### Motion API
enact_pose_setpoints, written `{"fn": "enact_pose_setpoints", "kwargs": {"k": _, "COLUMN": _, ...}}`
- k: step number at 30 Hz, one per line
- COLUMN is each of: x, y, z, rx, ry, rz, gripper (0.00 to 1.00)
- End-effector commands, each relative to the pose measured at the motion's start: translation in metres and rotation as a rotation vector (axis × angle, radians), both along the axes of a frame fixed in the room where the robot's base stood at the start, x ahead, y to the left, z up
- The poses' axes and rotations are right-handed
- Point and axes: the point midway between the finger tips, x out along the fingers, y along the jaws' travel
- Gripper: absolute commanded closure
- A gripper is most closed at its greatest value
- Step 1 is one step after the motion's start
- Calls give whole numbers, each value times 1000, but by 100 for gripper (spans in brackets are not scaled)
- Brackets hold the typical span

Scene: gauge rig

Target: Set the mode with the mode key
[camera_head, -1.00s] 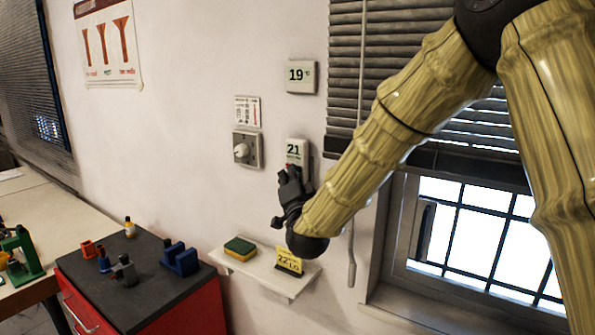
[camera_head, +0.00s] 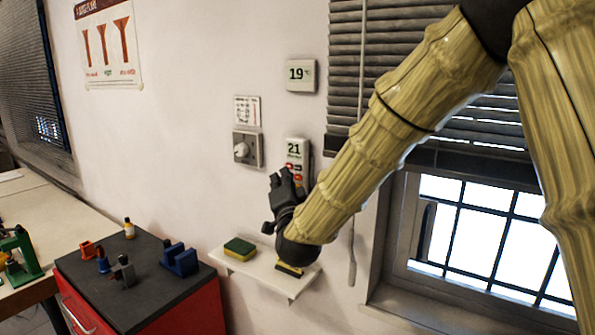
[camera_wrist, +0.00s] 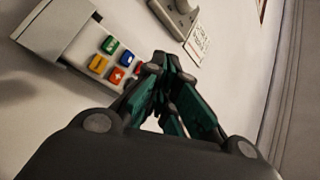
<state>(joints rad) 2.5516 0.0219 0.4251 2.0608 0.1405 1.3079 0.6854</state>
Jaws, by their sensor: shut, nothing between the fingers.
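A white wall controller (camera_head: 296,148) shows 21 on its display. In the wrist view its keypad (camera_wrist: 84,50) has a green key (camera_wrist: 110,45), a blue key (camera_wrist: 125,58), a yellow-orange key (camera_wrist: 97,63) and red keys (camera_wrist: 116,75). I cannot read which one is the mode key. My gripper (camera_head: 276,180) is shut and empty, just left of the keypad's lower part in the head view. In the wrist view my fingertips (camera_wrist: 163,62) are close beside the keys, apparently clear of them. My fingers may hide part of the keypad.
A display reading 19 (camera_head: 301,75) hangs above. A knob panel (camera_head: 246,149) and a printed notice (camera_head: 247,111) are to the left. Below, a small shelf (camera_head: 236,266) holds a sponge (camera_head: 239,249) and a yellow item partly behind my wrist. A window (camera_head: 470,230) is at right.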

Motion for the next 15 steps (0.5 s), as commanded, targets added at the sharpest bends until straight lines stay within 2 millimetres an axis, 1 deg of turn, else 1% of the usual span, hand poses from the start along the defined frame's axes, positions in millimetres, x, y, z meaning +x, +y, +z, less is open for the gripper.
{"fn": "enact_pose_setpoints", "kwargs": {"k": 9, "x": -19, "y": 14, "z": -1, "rx": 1, "ry": 0, "rz": 0, "gripper": 100}}
{"fn": "enact_pose_setpoints", "kwargs": {"k": 15, "x": -23, "y": 17, "z": 0, "rx": 0, "ry": -1, "rz": 1, "gripper": 100}}
